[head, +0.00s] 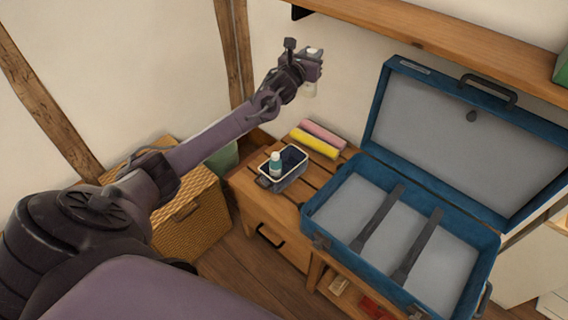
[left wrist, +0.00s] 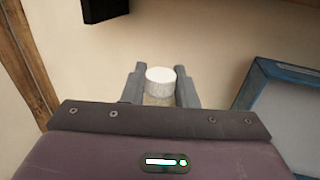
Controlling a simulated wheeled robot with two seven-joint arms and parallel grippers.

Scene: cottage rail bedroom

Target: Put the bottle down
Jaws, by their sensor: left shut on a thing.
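My left gripper (head: 311,68) is raised in front of the wall, above and behind the wooden bench. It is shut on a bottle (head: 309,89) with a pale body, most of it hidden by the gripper. In the left wrist view the bottle's white cap (left wrist: 160,80) shows between the two fingers (left wrist: 160,88). The bottle is clear of any surface. A second, teal bottle with a white cap (head: 275,164) stands in a small tray (head: 291,180) on the bench. My right gripper is not in view.
The slatted bench (head: 246,184) carries pink (head: 323,134) and yellow (head: 314,143) rolls and an open blue suitcase (head: 325,239), empty between its straps. A wooden shelf (head: 440,47) runs along the wall at upper right. A wicker chest (head: 190,225) stands left of the bench.

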